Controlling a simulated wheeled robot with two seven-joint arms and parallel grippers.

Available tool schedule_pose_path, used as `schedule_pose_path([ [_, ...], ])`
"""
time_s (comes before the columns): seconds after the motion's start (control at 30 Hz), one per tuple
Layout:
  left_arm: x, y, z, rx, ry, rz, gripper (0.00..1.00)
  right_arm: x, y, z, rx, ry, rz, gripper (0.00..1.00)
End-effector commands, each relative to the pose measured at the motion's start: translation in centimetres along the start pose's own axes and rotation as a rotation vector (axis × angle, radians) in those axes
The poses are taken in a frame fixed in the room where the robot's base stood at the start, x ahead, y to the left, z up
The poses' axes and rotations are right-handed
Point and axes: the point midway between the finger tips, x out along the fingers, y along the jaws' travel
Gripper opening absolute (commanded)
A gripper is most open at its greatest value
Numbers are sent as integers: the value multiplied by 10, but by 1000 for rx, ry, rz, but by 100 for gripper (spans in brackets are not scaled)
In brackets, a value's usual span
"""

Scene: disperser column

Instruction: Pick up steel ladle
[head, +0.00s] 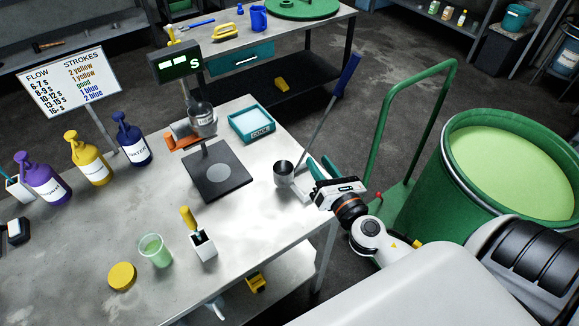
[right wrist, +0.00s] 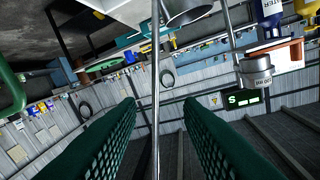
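The steel ladle stands at the right edge of the steel table. Its blue handle (head: 347,75) slants up to the right, and its steel cup (head: 284,173) is low beside my right gripper. My right gripper (head: 318,172) is at the lower part of the thin ladle rod. In the right wrist view the rod (right wrist: 155,90) runs between my two green fingers (right wrist: 158,104), with a gap on each side, so the gripper is open. A metal cup (right wrist: 190,10) shows at the top of that view. I cannot make out my left gripper.
A green drum (head: 470,120) of pale green liquid and a green cart handle (head: 385,120) stand close to my right arm. On the table (head: 90,250) are a teal tray (head: 252,123), a scale (head: 218,180), pump bottles (head: 90,165) and a green-filled cup (head: 155,252).

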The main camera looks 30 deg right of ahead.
Motion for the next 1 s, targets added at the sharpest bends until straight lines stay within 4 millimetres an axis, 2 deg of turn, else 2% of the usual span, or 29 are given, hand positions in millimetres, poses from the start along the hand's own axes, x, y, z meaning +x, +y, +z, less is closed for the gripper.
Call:
schedule_pose_path([
  [0.1,-11,-1,2,1,-1,-2,79,22,-1,-4,2,3,1,33],
  [0.37,-16,-2,2,2,-1,-2,79,42,1,-1,6,1,2,33],
  [0.7,-29,-1,3,1,0,-2,79,87,5,-2,7,1,3,33],
  [1.0,-28,-1,3,0,0,-2,79,91,5,0,7,-1,3,33],
])
